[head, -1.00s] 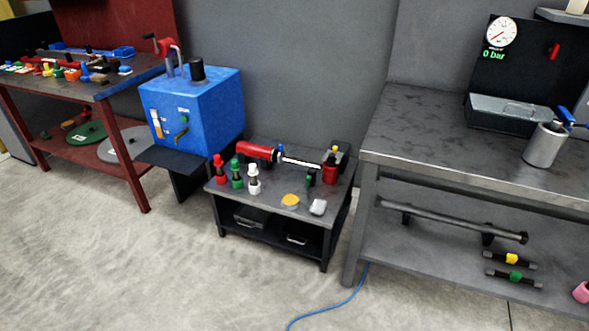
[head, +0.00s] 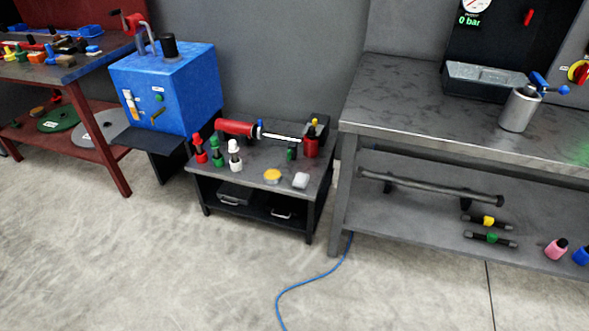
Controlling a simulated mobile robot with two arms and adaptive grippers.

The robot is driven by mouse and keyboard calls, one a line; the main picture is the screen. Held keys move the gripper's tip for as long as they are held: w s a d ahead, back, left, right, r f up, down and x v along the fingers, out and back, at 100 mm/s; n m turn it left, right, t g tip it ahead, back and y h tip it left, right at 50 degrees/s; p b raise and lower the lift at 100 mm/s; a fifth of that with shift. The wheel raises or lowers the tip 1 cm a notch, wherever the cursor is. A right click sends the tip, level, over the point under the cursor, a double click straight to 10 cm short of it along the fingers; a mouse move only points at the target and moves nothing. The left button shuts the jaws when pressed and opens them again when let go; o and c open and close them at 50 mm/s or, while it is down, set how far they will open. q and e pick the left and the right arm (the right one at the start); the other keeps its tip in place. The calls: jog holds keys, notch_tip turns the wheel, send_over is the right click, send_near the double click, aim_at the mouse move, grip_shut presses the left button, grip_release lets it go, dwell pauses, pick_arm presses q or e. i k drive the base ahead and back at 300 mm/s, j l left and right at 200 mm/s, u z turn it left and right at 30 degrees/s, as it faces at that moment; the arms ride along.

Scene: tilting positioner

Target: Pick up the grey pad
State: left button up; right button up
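A small light grey pad (head: 301,180) lies on the front right part of the top of the low dark table (head: 255,185), in the middle of the head view. It is next to a round yellow-orange pad (head: 272,176), with a small gap between them. Nothing covers the grey pad. Neither of my grippers shows in this view.
Red, green and white bottles (head: 234,155) stand on the low table's left, a red tool (head: 237,128) behind. A blue machine (head: 165,90) is at left, a grey workbench (head: 440,110) at right. A blue hose (head: 300,286) crosses the otherwise clear floor.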

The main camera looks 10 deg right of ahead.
aim_at(301, 180)
jog(key=i+j+z, duration=0.2)
jog(key=i, duration=0.4)
jog(key=i+j+z, duration=0.25)
jog(key=i+j, duration=0.2)
jog(key=i, duration=0.1)
